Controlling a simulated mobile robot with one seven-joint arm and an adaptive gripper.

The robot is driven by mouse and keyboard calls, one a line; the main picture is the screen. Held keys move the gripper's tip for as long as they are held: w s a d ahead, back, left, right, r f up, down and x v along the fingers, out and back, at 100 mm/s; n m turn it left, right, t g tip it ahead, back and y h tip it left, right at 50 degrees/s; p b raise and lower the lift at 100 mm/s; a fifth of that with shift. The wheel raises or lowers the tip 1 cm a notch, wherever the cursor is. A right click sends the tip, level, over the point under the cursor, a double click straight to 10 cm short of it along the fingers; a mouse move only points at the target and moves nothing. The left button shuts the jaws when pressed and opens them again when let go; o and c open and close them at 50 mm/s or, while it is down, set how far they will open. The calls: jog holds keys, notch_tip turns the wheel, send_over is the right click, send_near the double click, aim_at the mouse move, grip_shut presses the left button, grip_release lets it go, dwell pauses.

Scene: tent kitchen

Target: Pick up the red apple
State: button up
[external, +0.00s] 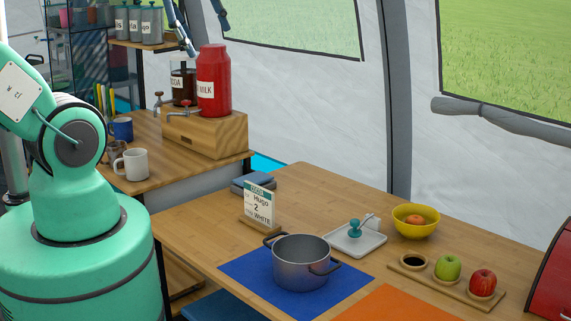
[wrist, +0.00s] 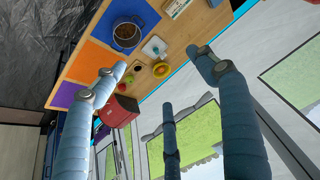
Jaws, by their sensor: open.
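The red apple (external: 482,282) sits at the right end of a small wooden tray (external: 429,286), beside a green apple (external: 448,267). In the wrist view the red apple (wrist: 122,87) is small, close to the left fingertip in the picture. My gripper (external: 206,37) is high at the top edge of the external view, far left of the apple, near the red milk dispenser in the picture. In the wrist view my gripper (wrist: 157,59) has its fingers spread wide with nothing between them.
A yellow bowl (external: 416,221) with an orange fruit stands behind the tray. A red box (external: 553,275) is close on its right. A grey pot (external: 300,262) on a blue mat (external: 240,268) and a white dish (external: 355,240) lie left. An orange mat (external: 400,305) is in front.

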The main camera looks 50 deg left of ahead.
jog(key=w+d+m+g, duration=0.1)
jog(key=w+d+m, duration=0.4)
jog(key=w, duration=0.4)
jog(key=w+d+f+m+g+p, duration=0.1)
jog(key=w+d+m, duration=0.45)
jog(key=w, duration=0.35)
jog(key=w+d+m+g, duration=0.1)
jog(key=w+d+m, duration=0.35)
jog(key=w, duration=0.35)
jog(key=m+g+y+p, duration=0.2)
jog(key=m, duration=1.7)
send_over(487, 275)
jog(key=s+d, duration=0.1)
notch_tip(487, 275, down, 38)
jog(key=shift+d+f+m, duration=0.3)
jog(key=shift+d+f, duration=0.15)
jog(key=shift+w+a+f, duration=0.1)
jog(key=shift+a+f, duration=0.1)
jog(key=shift+f, duration=1.2)
jog(key=shift+w+a+f, duration=0.1)
jog(key=shift+a+f, duration=0.15)
jog(key=shift+f, duration=1.15)
jog(key=shift+w+a+f, duration=0.1)
jog(key=shift+a+f, duration=0.1)
jog(key=shift+f, duration=1.2)
